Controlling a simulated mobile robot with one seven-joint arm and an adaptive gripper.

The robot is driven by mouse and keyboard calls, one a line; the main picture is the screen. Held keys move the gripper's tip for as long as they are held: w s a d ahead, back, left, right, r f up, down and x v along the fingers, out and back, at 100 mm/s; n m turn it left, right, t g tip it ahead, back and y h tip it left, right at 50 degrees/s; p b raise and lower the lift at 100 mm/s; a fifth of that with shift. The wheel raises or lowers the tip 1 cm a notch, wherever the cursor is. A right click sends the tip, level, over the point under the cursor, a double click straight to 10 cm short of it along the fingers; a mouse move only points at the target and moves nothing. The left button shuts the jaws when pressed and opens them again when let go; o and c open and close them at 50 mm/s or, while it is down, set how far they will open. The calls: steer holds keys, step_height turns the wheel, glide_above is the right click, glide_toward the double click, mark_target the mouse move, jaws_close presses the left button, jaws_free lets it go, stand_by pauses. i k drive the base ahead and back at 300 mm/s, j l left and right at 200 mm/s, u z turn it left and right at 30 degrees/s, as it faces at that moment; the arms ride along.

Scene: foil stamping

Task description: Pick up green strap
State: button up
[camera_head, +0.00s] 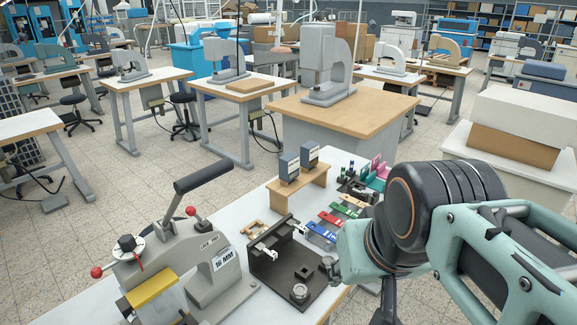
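The green strap (345,211) lies flat on the white worktable, in a row of small coloured straps. It sits between a red strap (331,219) and a tan strap (354,201). A blue strap (321,232) lies nearer to me. My arm comes in from the right, and its wrist is in front of and to the right of the row. A dark part of my gripper (387,301) shows below the wrist, apart from the green strap. My wrist and the frame edge hide most of the gripper, so its opening cannot be seen.
A lever press (180,265) stands at front left. A black fixture (295,268) stands between it and my arm. A wooden riser (297,188) with two dark boxes stands behind the straps. Pink (377,166) and green items stand at the table's back right.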

mark_target(344, 210)
steer(key=z, duration=0.2)
steer(key=k+j+u, duration=0.1)
steer(key=u, duration=0.3)
steer(key=j+u, duration=0.15)
steer(key=u, duration=0.2)
steer(key=k+j+u, duration=0.1)
steer(key=u, duration=0.3)
steer(key=z, duration=1.45)
steer(key=i+l+u, duration=0.2)
steer(key=i+l, duration=0.25)
steer(key=i+l+u, duration=0.2)
steer(key=i+l, duration=0.25)
steer(key=i+l+u, duration=0.2)
steer(key=i+l, duration=0.2)
steer(key=l, duration=0.2)
